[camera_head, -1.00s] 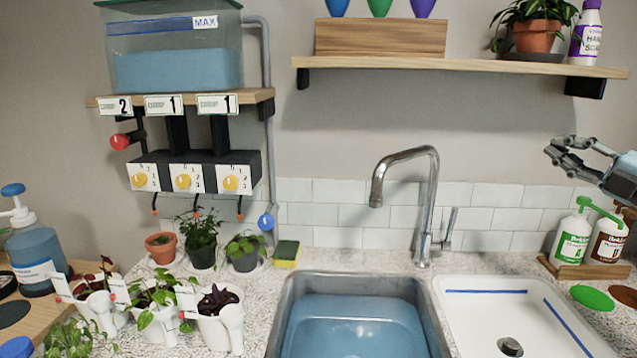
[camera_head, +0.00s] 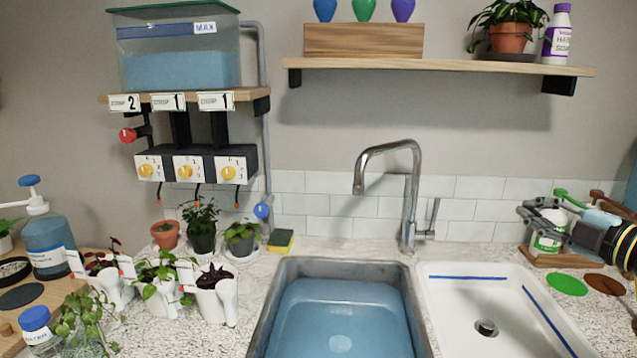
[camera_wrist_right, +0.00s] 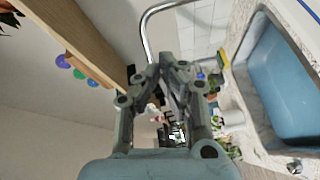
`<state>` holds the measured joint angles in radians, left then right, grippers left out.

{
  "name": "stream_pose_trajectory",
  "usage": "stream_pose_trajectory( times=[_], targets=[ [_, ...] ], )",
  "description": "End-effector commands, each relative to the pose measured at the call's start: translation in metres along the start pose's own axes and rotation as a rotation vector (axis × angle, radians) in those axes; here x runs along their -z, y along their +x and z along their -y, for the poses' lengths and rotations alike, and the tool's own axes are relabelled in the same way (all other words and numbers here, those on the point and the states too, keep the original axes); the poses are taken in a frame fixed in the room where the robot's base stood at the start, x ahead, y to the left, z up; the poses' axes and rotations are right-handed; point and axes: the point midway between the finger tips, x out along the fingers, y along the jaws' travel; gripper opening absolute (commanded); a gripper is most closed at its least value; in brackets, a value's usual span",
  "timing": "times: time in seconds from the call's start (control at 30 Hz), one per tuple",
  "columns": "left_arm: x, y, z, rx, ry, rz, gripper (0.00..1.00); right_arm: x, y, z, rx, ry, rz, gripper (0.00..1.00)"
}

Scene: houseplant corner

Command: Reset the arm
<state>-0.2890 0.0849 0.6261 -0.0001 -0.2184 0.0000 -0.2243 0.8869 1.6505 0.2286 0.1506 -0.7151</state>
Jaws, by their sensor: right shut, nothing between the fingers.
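My left gripper is not in view.
A sink (camera_head: 265,318) of blue water and a white basin (camera_head: 440,300) fill the front, with a tall faucet (camera_head: 412,205) between. A wooden shelf (camera_head: 430,66) hangs above. Potted plants, a sponge (camera_head: 281,241) and a dispenser rack (camera_head: 195,150) stand left.

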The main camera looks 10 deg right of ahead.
Motion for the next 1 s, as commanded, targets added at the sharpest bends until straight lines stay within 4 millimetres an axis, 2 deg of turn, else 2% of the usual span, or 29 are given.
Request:
stream_pose_trajectory(
  times=[0.03, 0.17, 0.23, 0.3, 0.4, 0.5, 0.63, 1.0],
  targets=[
    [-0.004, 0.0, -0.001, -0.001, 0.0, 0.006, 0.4, 0.01, -0.003, 0.018, 0.035, 0.053, 0.025, 0.0],
    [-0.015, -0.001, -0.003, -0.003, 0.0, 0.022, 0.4, 0.037, -0.015, 0.067, 0.15, 0.217, 0.123, 0.0],
    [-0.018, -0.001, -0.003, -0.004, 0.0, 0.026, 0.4, 0.058, -0.028, 0.096, 0.225, 0.33, 0.197, 0.0],
    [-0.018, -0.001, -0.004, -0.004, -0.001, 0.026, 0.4, 0.082, -0.048, 0.127, 0.312, 0.461, 0.298, 0.0],
    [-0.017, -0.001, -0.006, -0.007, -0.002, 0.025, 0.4, 0.116, -0.085, 0.16, 0.425, 0.643, 0.46, 0.0],
    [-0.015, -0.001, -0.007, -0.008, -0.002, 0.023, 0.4, 0.14, -0.118, 0.177, 0.502, 0.773, 0.598, 0.0],
    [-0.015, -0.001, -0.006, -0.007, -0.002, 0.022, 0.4, 0.164, -0.155, 0.187, 0.569, 0.899, 0.747, 0.0],
    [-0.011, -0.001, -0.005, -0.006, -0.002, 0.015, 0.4, 0.216, -0.247, 0.19, 0.69, 1.157, 1.106, 0.0]
  ],
)
